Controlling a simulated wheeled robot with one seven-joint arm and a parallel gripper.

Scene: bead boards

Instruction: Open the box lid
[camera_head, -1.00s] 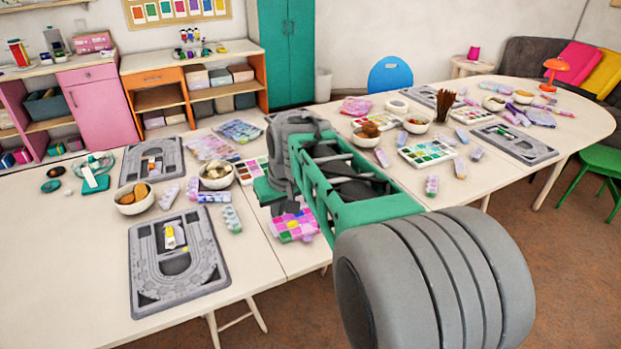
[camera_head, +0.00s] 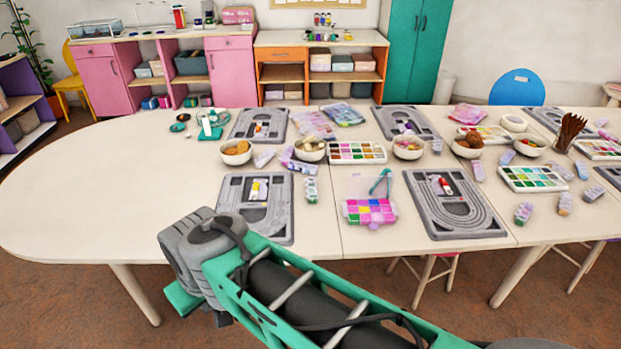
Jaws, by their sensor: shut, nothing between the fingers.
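A small box (camera_head: 370,212) with pink, purple, yellow and teal squares sits near the front edge of the table, at the centre. A clear upright panel stands at its back, looking like a raised lid; I cannot tell for sure. A teal looped item (camera_head: 381,180) shows at this panel. My arm crosses the lower middle of the view, in front of the table, and its grey joint lies left of and nearer than the box. My gripper's fingertips do not show; that part of the arm is hidden or out of view.
Grey bead boards (camera_head: 257,205) and (camera_head: 455,204) flank the box. A bead palette (camera_head: 356,152) and bowls (camera_head: 311,149) stand behind it. The left end of the table (camera_head: 90,200) is clear. A clear case (camera_head: 36,29) and a pink box (camera_head: 238,14) stand on the back cabinets.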

